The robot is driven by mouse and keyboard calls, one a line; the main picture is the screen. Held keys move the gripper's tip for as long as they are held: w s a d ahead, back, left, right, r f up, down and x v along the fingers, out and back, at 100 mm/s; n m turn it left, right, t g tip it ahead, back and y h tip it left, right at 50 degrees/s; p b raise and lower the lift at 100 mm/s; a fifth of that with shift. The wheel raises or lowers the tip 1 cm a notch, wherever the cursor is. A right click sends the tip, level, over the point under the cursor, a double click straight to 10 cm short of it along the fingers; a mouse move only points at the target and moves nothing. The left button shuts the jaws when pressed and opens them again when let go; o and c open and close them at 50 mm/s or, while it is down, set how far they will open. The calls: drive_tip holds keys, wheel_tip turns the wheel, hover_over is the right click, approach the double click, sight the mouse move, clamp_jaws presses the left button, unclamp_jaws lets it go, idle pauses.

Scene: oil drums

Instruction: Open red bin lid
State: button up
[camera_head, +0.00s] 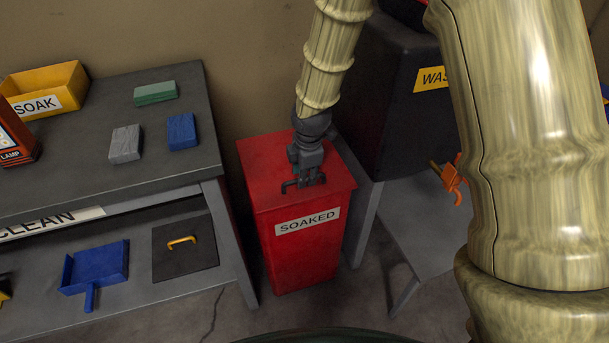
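A red bin (304,254) with a "SOAKED" label stands on the floor between the grey table and a dark cabinet. Its red lid (266,170) lies flat and closed on top. A dark handle (289,187) sits on the lid near its front edge. My gripper (310,182) points down onto the lid at this handle. Its fingers are at or around the handle, small and dark against it, so I cannot tell whether they are closed on it. My arm hides the back right part of the lid.
A grey table (60,189) stands left, close to the bin, with sponges, a yellow "SOAK" box (66,87) and, on its lower shelf, a blue dustpan (97,266). A black container (397,90) stands right on a grey stand (420,225). Floor in front is clear.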

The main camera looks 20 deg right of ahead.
drive_tip(key=shift+w+f, duration=0.1)
drive_tip(key=shift+f, duration=0.3)
clamp_jaws()
drive_tip(key=shift+r, duration=0.15)
